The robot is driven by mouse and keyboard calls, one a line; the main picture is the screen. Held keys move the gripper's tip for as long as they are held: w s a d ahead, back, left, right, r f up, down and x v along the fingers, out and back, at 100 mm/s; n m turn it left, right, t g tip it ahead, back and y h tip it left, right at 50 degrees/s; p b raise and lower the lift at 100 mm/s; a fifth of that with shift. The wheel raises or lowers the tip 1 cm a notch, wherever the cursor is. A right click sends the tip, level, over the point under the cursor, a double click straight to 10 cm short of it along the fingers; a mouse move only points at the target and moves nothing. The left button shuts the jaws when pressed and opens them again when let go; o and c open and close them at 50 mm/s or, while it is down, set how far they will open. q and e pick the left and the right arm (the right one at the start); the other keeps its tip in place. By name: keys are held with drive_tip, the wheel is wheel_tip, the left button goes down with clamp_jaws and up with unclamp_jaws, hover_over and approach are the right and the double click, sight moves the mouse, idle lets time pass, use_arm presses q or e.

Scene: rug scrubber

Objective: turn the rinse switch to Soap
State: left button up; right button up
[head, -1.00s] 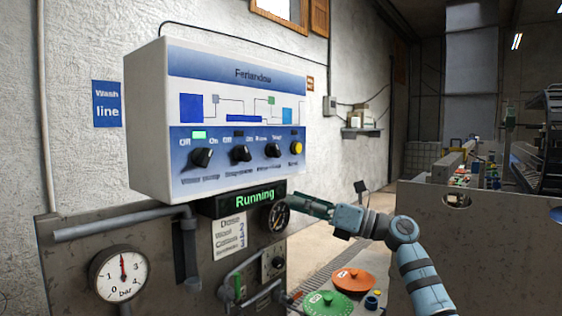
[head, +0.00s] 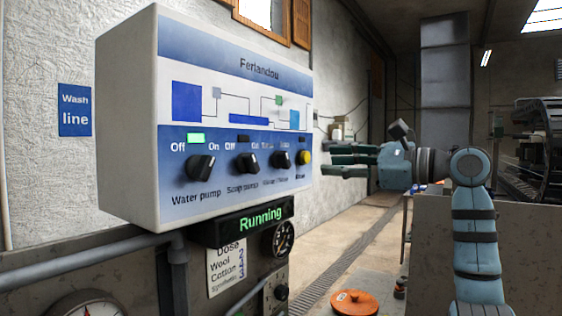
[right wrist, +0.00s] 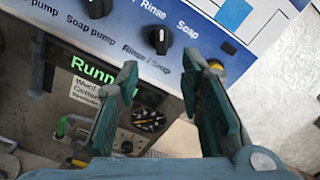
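The rinse switch (head: 281,159) is a black knob, third in the row on the white panel box (head: 127,120). In the right wrist view the rinse switch (right wrist: 160,40) sits under the labels Rinse on the left and Soap on the right. Its exact pointer direction is hard to tell. My right gripper (head: 326,160) is open and empty, just right of the box at about knob height. In the right wrist view my right gripper (right wrist: 160,68) has its fingers spread, with the switch beyond the gap, apart from both. My left gripper is not in view.
The water pump knob (head: 200,168) and soap pump knob (head: 246,163) are left of the switch, a yellow button (head: 305,157) is right. A green "Running" display (head: 260,217) and a dial (head: 277,240) sit below.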

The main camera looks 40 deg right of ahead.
sight(288, 159)
drive_tip(key=p+x, duration=0.2)
drive_tip(key=x, duration=0.9)
drive_tip(key=shift+w+a, duration=0.1)
drive_tip(key=shift+w, duration=0.2)
drive_tip(key=shift+s+r, duration=0.15)
drive_tip(key=shift+s, duration=0.2)
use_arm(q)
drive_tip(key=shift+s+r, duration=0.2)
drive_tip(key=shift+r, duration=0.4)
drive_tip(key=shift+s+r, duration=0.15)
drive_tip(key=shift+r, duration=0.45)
use_arm(e)
drive_tip(key=shift+w, duration=0.15)
clamp_jaws()
